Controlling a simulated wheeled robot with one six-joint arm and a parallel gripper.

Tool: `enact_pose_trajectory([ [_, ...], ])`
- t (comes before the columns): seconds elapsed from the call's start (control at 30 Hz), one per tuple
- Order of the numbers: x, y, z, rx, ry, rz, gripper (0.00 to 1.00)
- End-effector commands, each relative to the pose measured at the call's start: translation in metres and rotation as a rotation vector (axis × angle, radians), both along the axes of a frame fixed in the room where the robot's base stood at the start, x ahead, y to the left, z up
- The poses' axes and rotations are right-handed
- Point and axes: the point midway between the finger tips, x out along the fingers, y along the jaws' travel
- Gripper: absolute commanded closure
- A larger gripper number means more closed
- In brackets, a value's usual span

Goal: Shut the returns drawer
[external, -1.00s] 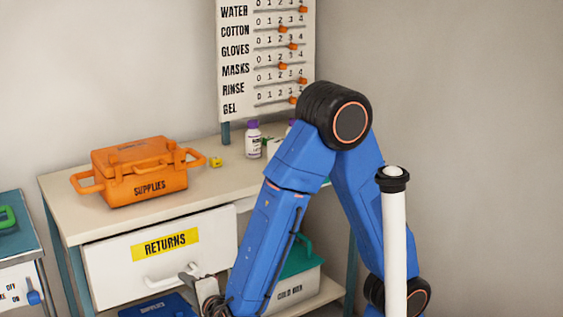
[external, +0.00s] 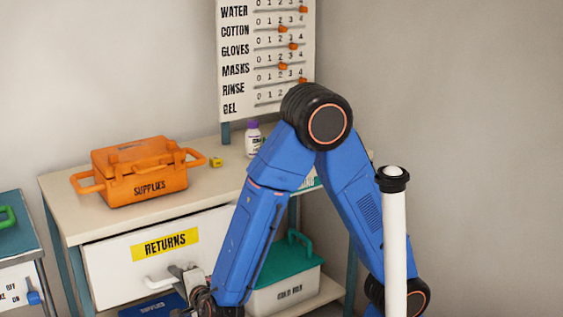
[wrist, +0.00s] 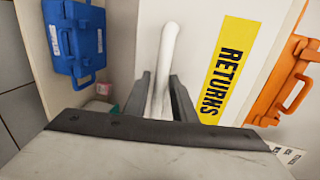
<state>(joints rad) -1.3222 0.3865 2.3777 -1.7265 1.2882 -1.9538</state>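The returns drawer (external: 112,272) is white with a yellow RETURNS label, under the table top at the left. Its front stands out a little from under the top. It also shows in the wrist view (wrist: 190,45). Its white bar handle (external: 156,281) is partly hidden by my gripper (external: 188,285) in the external view. In the wrist view my gripper (wrist: 162,88) has its two dark fingers apart, one on each side of the handle (wrist: 166,45). I cannot tell whether either finger touches it.
An orange supplies case (external: 140,172) sits on the table top (external: 95,222). A purple-capped bottle (external: 252,140) stands near the back. A blue case (external: 150,307) and a teal-lidded box (external: 285,292) are below the drawer. A white post (external: 395,240) stands at the right.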

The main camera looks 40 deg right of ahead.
Motion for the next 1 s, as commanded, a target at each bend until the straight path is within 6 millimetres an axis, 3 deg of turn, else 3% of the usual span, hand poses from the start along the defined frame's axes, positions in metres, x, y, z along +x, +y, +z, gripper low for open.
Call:
enact_pose_trajectory([
  [0.03,0.0,0.0,0.0,0.0,0.0,0.0,0.89],
  [0.1,0.0,0.0,0.0,0.0,0.0,0.0,1.0],
  [0.37,0.004,0.0,0.0,0.0,0.0,-0.001,1.0],
  [0.7,0.04,0.0,0.0,0.001,0.0,-0.002,1.0],
  [1.0,0.044,0.0,0.0,0.001,0.0,-0.001,1.0],
])
